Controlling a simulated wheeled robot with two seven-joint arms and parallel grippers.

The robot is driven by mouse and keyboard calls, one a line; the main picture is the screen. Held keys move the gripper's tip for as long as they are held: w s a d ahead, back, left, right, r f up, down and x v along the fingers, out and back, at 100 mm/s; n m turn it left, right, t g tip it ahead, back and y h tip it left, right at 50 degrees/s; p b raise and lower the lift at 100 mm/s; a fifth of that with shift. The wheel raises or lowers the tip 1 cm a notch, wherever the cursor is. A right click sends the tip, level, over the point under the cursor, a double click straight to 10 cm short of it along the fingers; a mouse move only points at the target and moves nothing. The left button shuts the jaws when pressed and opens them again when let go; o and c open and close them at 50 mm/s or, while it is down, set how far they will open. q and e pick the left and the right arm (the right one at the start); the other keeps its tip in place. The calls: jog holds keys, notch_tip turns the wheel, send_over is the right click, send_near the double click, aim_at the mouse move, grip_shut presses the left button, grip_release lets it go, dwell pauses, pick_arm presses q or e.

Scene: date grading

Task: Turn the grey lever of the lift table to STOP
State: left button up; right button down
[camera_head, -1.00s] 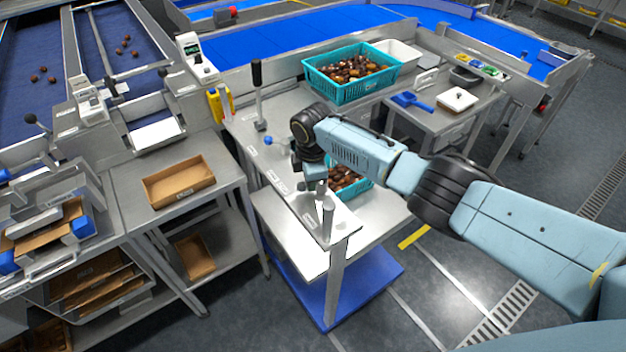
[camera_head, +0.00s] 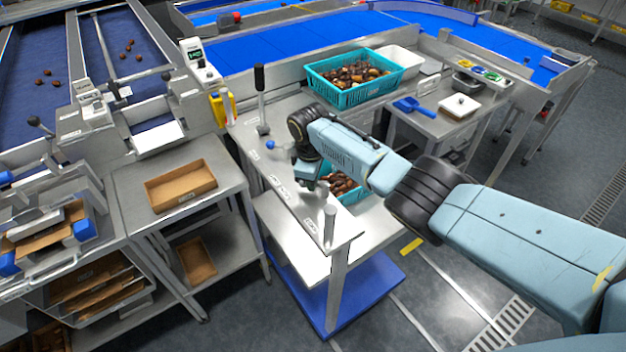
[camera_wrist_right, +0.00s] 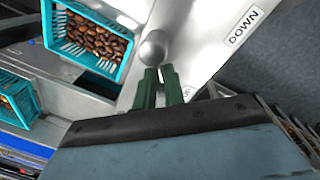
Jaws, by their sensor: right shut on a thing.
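The lift table is a grey metal stand with a sloping labelled top plate (camera_head: 345,238) and a blue base. My right gripper (camera_head: 308,184) is over that plate in the head view, pointing down. In the right wrist view its green fingers (camera_wrist_right: 162,84) are shut on the grey lever (camera_wrist_right: 153,50), whose round knob sticks out past the fingertips. A DOWN label (camera_wrist_right: 244,27) lies on the plate to the right of the knob. A second label beginning with S is mostly hidden behind the fingers. The lever is hard to make out in the head view. My left gripper is not in view.
A teal crate of dates (camera_head: 338,92) stands behind, and a second teal crate (camera_head: 352,196) sits beside the plate, partly behind my arm. A grey post (camera_head: 330,222) rises at the plate's front end. A blue-knobbed lever (camera_head: 271,145) and a black-handled lever (camera_head: 260,82) stand farther back.

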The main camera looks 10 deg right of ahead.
jog(key=shift+a, duration=0.3)
jog(key=c, duration=1.5)
grip_release()
jog(key=shift+w, duration=0.1)
jog(key=shift+d+r, duration=0.1)
jog(key=shift+d, duration=0.05)
jog(key=shift+r, duration=0.25)
jog(key=r, duration=0.8)
jog(key=s+a+r, duration=0.1)
jog(key=r, duration=0.3)
jog(key=shift+s+r+p, duration=0.1)
jog(key=shift+r+p, duration=0.2)
jog(key=shift+p, duration=0.05)
jog(key=shift+f, duration=0.1)
